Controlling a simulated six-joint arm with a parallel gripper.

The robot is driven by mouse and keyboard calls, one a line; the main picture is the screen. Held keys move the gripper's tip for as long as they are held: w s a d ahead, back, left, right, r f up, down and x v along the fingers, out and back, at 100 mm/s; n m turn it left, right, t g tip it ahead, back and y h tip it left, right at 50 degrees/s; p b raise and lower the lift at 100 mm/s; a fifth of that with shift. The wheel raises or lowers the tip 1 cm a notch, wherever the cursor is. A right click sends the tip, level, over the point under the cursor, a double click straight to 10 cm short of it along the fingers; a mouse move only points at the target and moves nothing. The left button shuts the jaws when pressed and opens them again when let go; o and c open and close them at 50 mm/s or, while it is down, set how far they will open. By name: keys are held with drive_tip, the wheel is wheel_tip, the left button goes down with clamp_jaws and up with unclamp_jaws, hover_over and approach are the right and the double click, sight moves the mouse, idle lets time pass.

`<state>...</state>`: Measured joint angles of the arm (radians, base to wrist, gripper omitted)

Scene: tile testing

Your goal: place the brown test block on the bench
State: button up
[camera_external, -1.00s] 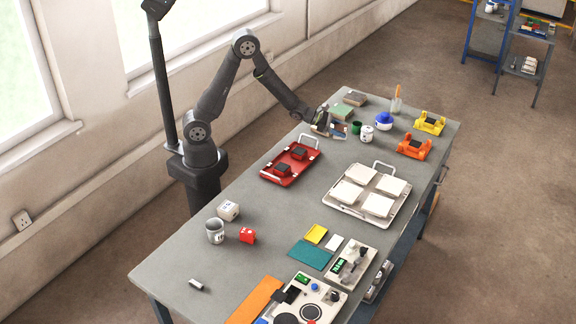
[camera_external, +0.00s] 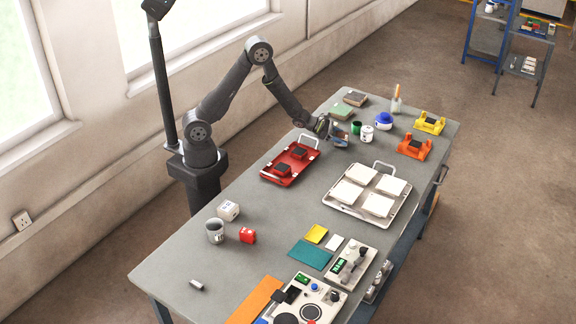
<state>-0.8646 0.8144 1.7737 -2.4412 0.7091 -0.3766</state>
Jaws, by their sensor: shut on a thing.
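My gripper (camera_external: 331,129) is at the far end of the grey bench (camera_external: 255,215), to the right of the red tray's handle. It is shut on a small block, which I take to be the brown test block (camera_external: 342,136). The block looks partly brown and partly blue-grey and is small in this view. The fingers hide part of it. It is low over the bench, and I cannot tell whether it touches the top.
A dark green cup (camera_external: 356,127), a white tin (camera_external: 367,134) and a blue-topped item (camera_external: 384,121) stand just right. Green (camera_external: 341,111) and brown (camera_external: 355,98) flat pieces lie behind. A red tray (camera_external: 291,163) and a white tray (camera_external: 365,217) lie nearer.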

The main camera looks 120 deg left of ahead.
drive_tip(key=o, duration=1.2)
drive_tip(key=shift+o, duration=0.2)
drive_tip(key=shift+r, duration=0.1)
drive_tip(key=shift+s+d+r, duration=0.1)
drive_tip(key=shift+s+r, duration=0.05)
drive_tip(key=shift+s, duration=0.15)
drive_tip(key=v, duration=1.1)
drive_tip(key=shift+s+d, duration=0.15)
